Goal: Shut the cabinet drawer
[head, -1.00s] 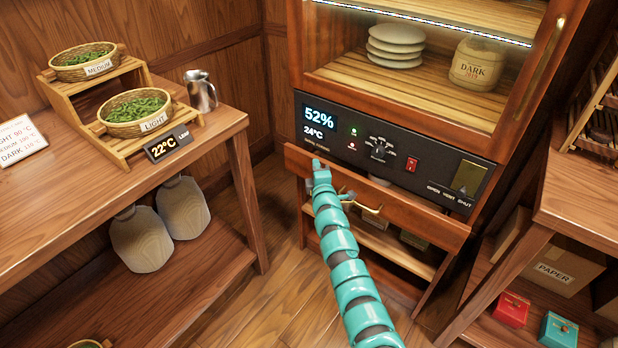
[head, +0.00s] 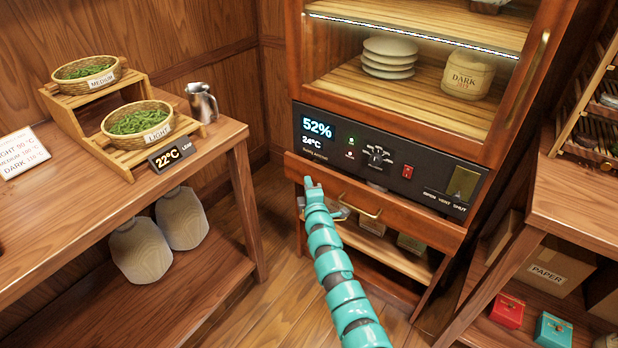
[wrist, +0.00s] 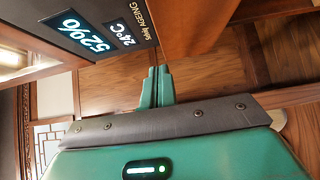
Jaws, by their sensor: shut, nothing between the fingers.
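The cabinet drawer (head: 410,214) is a wide wooden front with a brass handle (head: 358,208), just under the black control panel. Its front seems to stand out slightly from the cabinet; how far is hard to tell. My gripper (head: 313,184) is shut and empty, at the left part of the drawer front, left of the handle. It looks at or very near the wood; contact is not clear. In the wrist view the shut fingers (wrist: 158,84) point at a brown wooden surface beside the panel's display. The drawer's inside is mostly hidden.
The control panel (head: 380,160) has a knob and a red switch. A glass-fronted compartment above holds stacked tea cakes (head: 388,58) and a jar (head: 468,76). A bench (head: 215,150) with baskets stands left, another table (head: 580,205) right. Floor between is clear.

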